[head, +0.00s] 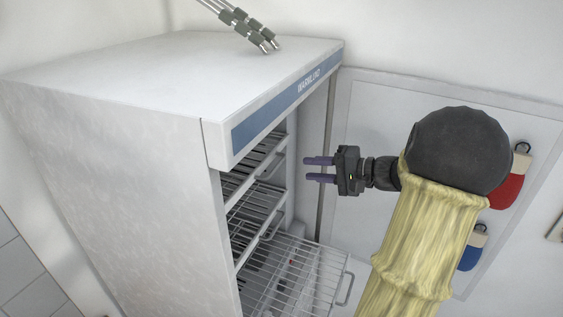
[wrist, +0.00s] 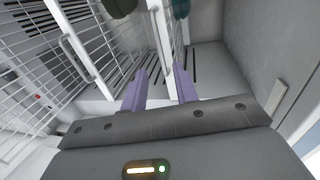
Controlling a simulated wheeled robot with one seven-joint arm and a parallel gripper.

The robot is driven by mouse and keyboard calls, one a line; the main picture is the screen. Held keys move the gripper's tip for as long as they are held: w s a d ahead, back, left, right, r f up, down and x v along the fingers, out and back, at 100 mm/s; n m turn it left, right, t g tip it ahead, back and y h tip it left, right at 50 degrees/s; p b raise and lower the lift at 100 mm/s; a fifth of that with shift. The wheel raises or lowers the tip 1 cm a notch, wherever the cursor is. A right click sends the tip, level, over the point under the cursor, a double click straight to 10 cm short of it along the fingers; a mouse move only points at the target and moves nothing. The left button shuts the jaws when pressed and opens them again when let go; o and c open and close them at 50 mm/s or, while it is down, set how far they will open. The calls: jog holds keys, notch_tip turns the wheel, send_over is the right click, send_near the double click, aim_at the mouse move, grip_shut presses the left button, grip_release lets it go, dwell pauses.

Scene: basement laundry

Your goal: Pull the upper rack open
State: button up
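The white drying cabinet (head: 120,150) stands open at the front and holds several wire racks. The upper rack (head: 262,152) is pushed in, just under the blue-striped top edge. A middle rack (head: 258,208) is also in, and a lower rack (head: 300,272) sticks out with its handle showing. My gripper (head: 312,170) is in front of the opening, right of the upper racks, its two purple fingers pointing left. In the wrist view the fingers (wrist: 160,72) are apart. A white rack bar (wrist: 160,38) shows beyond the gap; I cannot tell whether it lies between them.
The open door (head: 380,120) is behind my gripper, with a red mitten (head: 506,190) and a blue mitten (head: 471,257) hanging on it. The extended lower rack takes up room below my gripper.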

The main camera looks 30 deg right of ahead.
aim_at(278, 166)
jog(key=p+x, duration=0.3)
jog(key=x, duration=0.5)
jog(key=shift+w+a+r, duration=0.1)
jog(key=shift+w+a, duration=0.05)
jog(key=shift+w, duration=0.05)
jog(key=shift+w+a, duration=0.2)
jog(key=shift+w, duration=0.1)
jog(key=shift+c, duration=0.4)
grip_shut()
